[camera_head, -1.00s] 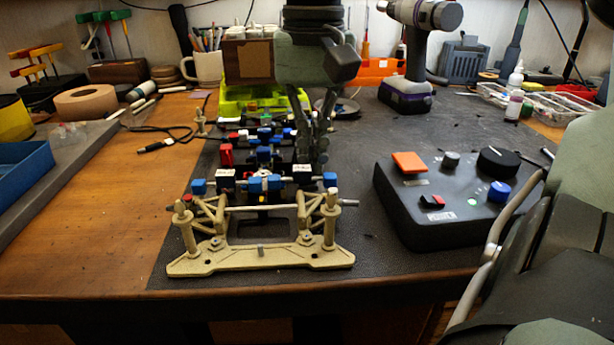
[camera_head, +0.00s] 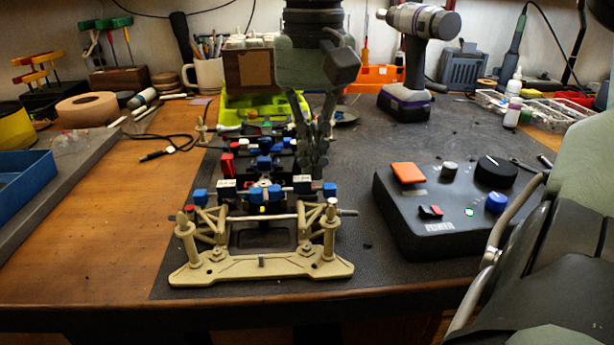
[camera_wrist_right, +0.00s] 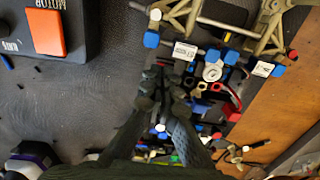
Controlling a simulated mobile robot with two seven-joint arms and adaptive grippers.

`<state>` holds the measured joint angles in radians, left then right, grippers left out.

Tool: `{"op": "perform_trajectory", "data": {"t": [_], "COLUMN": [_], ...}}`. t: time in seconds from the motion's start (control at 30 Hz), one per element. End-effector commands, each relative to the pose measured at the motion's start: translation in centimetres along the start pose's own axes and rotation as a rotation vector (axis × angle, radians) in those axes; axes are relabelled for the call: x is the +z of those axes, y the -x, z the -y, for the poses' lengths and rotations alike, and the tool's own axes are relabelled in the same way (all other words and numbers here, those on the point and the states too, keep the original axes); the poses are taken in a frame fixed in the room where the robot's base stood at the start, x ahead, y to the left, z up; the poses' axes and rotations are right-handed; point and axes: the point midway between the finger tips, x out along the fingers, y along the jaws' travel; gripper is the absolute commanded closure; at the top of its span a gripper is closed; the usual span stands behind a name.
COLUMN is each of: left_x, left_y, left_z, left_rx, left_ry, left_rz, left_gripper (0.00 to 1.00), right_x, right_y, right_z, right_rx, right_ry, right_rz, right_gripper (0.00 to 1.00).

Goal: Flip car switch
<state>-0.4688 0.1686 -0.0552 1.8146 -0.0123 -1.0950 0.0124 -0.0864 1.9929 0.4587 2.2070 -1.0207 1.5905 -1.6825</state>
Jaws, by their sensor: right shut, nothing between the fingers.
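The car chassis (camera_head: 262,265) stands on the dark mat, its tan front frame facing me. Blue, white and red parts fill its middle, with a red block (camera_head: 227,165) on its left side. My right gripper (camera_head: 311,172) points down over the right side of the chassis, behind the front cross-rod. Its fingers are together and hold nothing. In the right wrist view the fingertips (camera_wrist_right: 160,88) are beside the blue and white parts; contact with the car cannot be told. I cannot make out which car part is the switch. My left gripper is out of view.
A black control box (camera_head: 425,235) with an orange button (camera_head: 408,172) and a small red switch (camera_head: 430,212) stands at the right. A drill (camera_head: 408,95) and a green tray (camera_head: 235,105) are behind. A blue bin (camera_head: 25,185) is at the left.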

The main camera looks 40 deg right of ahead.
Motion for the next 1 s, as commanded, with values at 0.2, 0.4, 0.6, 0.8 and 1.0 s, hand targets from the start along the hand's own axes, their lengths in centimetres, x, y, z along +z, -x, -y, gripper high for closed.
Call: {"op": "perform_trajectory", "data": {"t": [0.2,0.4,0.6,0.8,1.0], "left_x": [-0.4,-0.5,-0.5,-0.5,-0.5], "left_y": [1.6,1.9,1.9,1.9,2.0], "left_z": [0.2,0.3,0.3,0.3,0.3], "left_rx": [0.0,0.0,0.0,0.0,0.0], "left_ry": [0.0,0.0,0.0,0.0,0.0], "left_rz": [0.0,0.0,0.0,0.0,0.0], "left_gripper": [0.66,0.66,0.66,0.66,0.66], "right_x": [0.0,-0.1,0.0,0.0,0.0], "right_y": [2.2,3.4,4.9,5.1,5.1], "right_z": [0.0,0.0,0.0,0.0,0.0], "right_rx": [0.0,0.0,-0.001,0.0,-0.001], "right_ry": [0.0,0.0,0.0,0.001,0.001], "right_rz": [-0.002,-0.003,-0.002,-0.002,-0.001], "right_gripper": [1.0,1.0,1.0,1.0,1.0]}}
